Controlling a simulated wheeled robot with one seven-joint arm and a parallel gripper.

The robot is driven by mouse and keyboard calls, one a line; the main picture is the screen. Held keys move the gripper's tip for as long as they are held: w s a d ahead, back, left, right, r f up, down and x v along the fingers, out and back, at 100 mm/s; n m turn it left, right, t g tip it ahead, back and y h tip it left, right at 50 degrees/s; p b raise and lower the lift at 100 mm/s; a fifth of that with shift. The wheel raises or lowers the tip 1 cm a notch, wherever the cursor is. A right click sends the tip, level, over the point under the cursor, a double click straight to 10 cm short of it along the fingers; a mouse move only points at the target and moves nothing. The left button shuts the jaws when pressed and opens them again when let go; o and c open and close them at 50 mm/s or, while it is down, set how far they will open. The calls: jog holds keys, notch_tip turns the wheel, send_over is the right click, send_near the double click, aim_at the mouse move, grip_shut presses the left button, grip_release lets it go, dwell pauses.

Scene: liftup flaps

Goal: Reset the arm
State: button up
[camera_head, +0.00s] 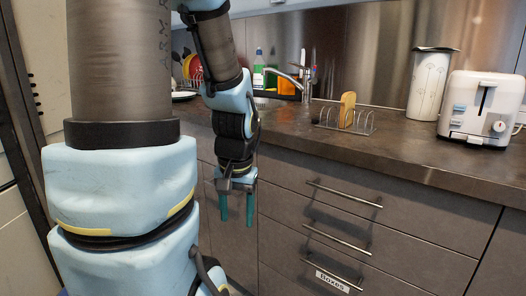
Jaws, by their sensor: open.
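My gripper (236,207) hangs at the end of my arm in the head view, left of centre. Its two teal fingers point down and stand apart with nothing between them. It is in front of the grey cabinet fronts, below the countertop edge and to the left of the drawer handles. My arm's large upper links fill the left side of the view. The wrist hangs down from the upper part of the picture.
A tap (307,75) stands behind. Drawers with bar handles (344,194) are below, one labelled "Boxes".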

notch_tip(320, 180, up, 20)
jog(key=n+p, duration=0.1)
jog(key=p, duration=2)
jog(key=shift+s+a+r+n+h, duration=0.15)
jog(key=shift+s+a+n+h, duration=0.1)
jog(key=shift+n+h, duration=0.05)
